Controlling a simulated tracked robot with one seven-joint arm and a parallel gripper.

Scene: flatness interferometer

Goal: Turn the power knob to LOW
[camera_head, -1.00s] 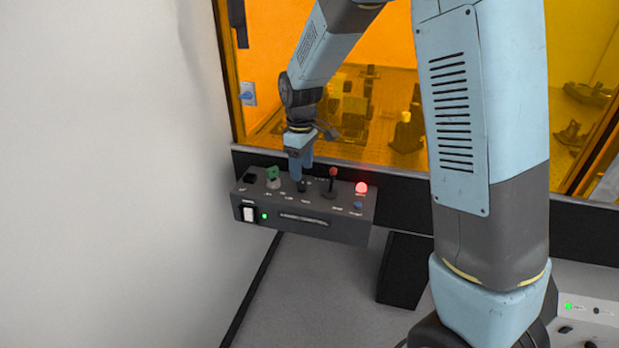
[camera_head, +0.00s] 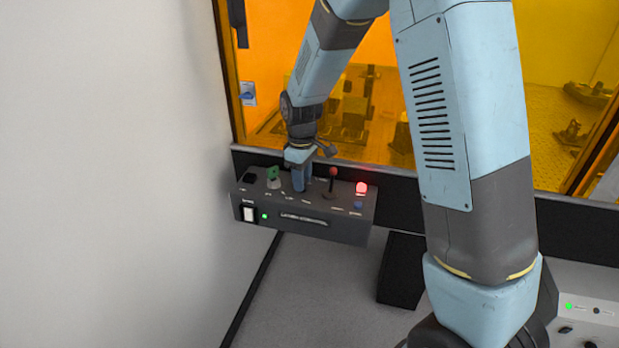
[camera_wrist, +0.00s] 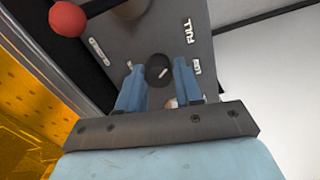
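The power knob (camera_wrist: 158,69) is a round black knob with a short white mark, on the grey control box (camera_head: 300,229). The labels FULL (camera_wrist: 188,31) and LOW (camera_wrist: 198,67) are printed to its right in the wrist view. My gripper (camera_head: 299,186) points down at the box top, with its blue fingers on either side of the knob. A finger stands apart on each side, with a narrow gap or none to the knob; I cannot tell if they touch it. In the head view my fingers hide the knob.
A red-tipped lever (camera_head: 332,175) stands right of my gripper, and a green-topped switch (camera_head: 273,174) stands left. A glowing red lamp (camera_head: 361,188) and a blue button (camera_head: 358,205) are on the right. An orange window (camera_head: 390,90) is behind the box.

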